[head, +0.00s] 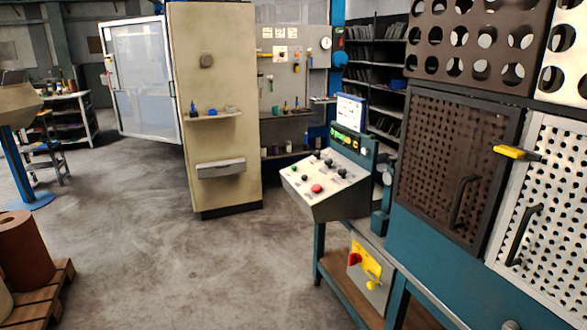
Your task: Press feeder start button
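A sloped control console (313,207) stands right of centre on a teal frame. Its light top face carries a red button (317,188), a green button (294,177) at the left edge and several dark knobs or buttons (342,173). The labels are too small to read, so I cannot tell which one is the feeder start button. A small display (350,112) stands behind the console, with small green and yellow lights below it. Neither of my grippers is in view.
A machine with a brown perforated door (455,165) and a white one (548,220) fills the right side. A yellow box with a red knob (355,259) sits below the console. A beige cabinet (222,100) stands behind. The floor (190,260) left of the console is clear.

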